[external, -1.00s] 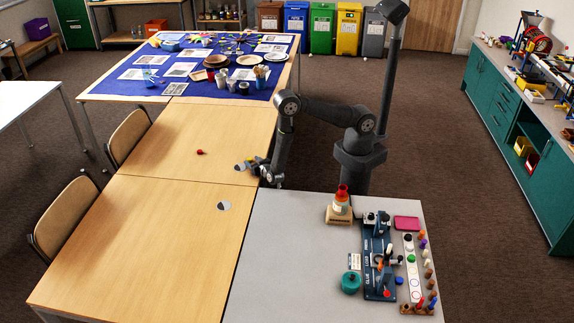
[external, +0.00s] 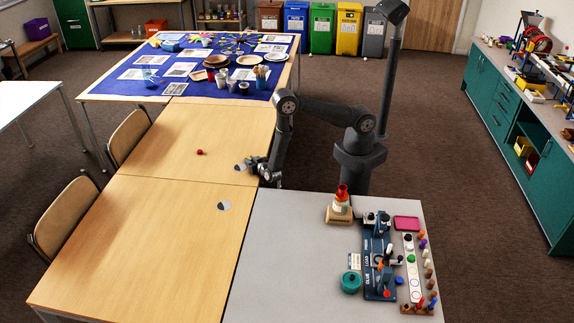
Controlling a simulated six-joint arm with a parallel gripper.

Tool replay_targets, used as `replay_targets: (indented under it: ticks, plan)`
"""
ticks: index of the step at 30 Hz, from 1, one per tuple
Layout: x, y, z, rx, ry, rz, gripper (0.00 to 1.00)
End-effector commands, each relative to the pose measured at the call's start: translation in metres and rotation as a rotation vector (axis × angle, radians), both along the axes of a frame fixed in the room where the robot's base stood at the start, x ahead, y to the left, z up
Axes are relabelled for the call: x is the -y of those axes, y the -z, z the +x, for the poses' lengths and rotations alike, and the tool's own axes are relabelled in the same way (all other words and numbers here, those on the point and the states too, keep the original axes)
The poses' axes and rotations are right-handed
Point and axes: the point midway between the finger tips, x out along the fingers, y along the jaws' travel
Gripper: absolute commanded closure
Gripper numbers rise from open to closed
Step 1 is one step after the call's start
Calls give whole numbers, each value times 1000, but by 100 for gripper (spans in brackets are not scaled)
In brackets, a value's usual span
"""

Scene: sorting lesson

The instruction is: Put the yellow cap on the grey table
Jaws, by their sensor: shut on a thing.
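The grey table (external: 285,262) stands in the front right, its left edge against the wooden tables. My gripper (external: 256,168) is low over the right edge of the middle wooden table, beyond the grey table's far left corner. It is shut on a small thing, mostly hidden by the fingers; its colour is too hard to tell. I cannot pick out the yellow cap for certain elsewhere.
A small red thing (external: 200,152) lies on the middle wooden table (external: 180,125). A dark blue stand (external: 378,262), a teal pot (external: 351,282) and a stacked cone (external: 341,203) occupy the grey table's right side. Its left part is clear.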

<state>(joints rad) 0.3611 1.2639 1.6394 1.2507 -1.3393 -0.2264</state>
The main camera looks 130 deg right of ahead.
Motion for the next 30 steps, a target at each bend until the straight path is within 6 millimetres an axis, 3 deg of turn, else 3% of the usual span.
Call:
replay_targets:
  ticks: [11,30]
  plan:
    - [-8,-2,-8,-4,1,-1,100]
    - [-94,-1,-93,-6,-2,0,100]
